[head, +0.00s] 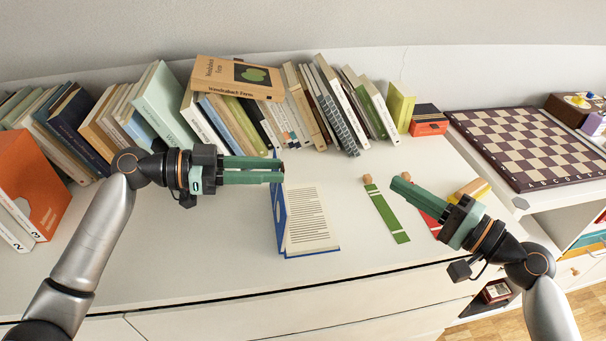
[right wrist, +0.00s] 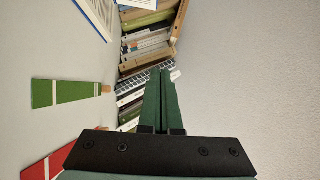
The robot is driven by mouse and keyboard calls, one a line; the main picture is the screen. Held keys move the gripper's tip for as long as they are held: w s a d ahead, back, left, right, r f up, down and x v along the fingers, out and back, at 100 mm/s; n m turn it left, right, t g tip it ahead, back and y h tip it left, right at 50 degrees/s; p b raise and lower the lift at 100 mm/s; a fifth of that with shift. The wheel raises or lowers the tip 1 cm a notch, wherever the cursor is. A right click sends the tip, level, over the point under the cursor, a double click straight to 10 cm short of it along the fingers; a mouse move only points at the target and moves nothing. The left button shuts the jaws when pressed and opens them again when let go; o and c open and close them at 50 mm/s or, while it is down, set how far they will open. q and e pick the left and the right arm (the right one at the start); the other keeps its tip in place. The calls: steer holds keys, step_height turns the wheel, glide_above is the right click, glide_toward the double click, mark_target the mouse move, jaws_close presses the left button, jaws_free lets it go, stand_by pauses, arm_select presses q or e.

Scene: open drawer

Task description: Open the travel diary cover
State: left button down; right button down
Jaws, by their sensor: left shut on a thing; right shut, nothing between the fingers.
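The travel diary (head: 312,218) lies on the white top in the middle of the head view, with a printed page showing. Its blue cover (head: 279,215) stands raised along the left side of the page. My left gripper (head: 279,170) is shut on the cover at its upper far edge. My right gripper (head: 402,184) is shut and empty, to the right of the diary and above the surface. It also shows in the right wrist view (right wrist: 160,75), with its two green fingers together. Part of the diary (right wrist: 95,14) shows at that view's top left.
A green bookmark strip (head: 387,216) lies right of the diary; a red strip (head: 430,207) is partly hidden by my right gripper. A row of books (head: 165,108) stands along the wall. A chessboard (head: 535,145) is at the right.

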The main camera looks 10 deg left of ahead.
steer(key=s+a+g+y, duration=0.2)
steer(key=s+a, duration=0.2)
steer(key=a, duration=0.2)
glide_toward(283, 166)
steer(key=w+a, duration=0.4)
arm_select(q)
steer(key=shift+f, duration=0.6)
arm_select(e)
steer(key=shift+a+f+n, duration=0.2)
steer(key=shift+a+n, duration=0.2)
steer(key=shift+a, duration=0.2)
arm_select(q)
steer(key=shift+s, duration=0.1)
arm_select(e)
steer(key=shift+s+a+r, duration=0.15)
steer(key=shift+a, duration=0.3)
steer(key=shift+s+a+r, duration=0.15)
steer(key=shift+s+a, duration=0.05)
steer(key=shift+a, duration=0.3)
arm_select(q)
steer(key=c, duration=0.8)
jaws_free()
steer(key=shift+r, duration=0.1)
steer(key=shift+o, duration=0.8)
steer(key=shift+r, duration=0.15)
arm_select(e)
steer(key=shift+w+d+f, duration=0.1)
steer(key=shift+w, duration=0.05)
